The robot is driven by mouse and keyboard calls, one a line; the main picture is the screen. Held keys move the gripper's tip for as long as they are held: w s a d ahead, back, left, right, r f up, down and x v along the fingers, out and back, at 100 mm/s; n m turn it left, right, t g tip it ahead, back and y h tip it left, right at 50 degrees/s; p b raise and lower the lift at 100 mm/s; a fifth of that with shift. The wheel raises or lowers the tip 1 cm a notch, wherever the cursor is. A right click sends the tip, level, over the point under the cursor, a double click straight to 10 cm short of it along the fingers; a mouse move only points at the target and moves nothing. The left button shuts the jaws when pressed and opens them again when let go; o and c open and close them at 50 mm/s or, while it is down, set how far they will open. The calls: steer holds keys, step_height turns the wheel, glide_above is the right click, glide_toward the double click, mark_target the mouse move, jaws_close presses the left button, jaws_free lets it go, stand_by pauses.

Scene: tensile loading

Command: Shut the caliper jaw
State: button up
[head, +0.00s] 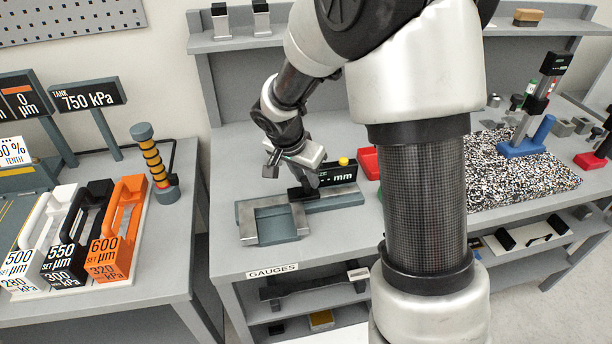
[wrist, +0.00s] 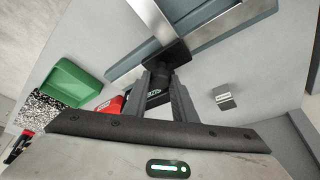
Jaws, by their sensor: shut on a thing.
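The caliper (head: 330,198) lies on the middle bench. It has a grey beam and a black display (head: 338,176) reading dashes and "mm", with a yellow button on top. My gripper (head: 303,186) is over it, with its fingers shut on the black grip of the caliper jaw (wrist: 172,54) in the wrist view. The fingers hide part of that grip. I cannot tell exactly how wide the jaw gap is.
A red tray (head: 369,162) stands behind the caliper, and a green tray (wrist: 75,82) shows in the wrist view. The left bench holds white, black and orange handled blocks (head: 118,245). Bare bench lies left of the caliper.

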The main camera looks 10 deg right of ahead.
steer(key=shift+a+f+b, duration=0.15)
steer(key=shift+a+b, duration=0.2)
steer(key=b, duration=0.5)
glide_above(269, 203)
steer(key=shift+d, duration=0.25)
steer(key=shift+a+r+p, duration=0.2)
steer(key=shift+p, duration=0.1)
steer(key=o, duration=0.9)
steer(key=shift+a, duration=0.1)
steer(key=shift+s+r, duration=0.1)
steer(key=shift+r, duration=0.1)
steer(key=p+v, duration=0.1)
steer(key=v, duration=1.6)
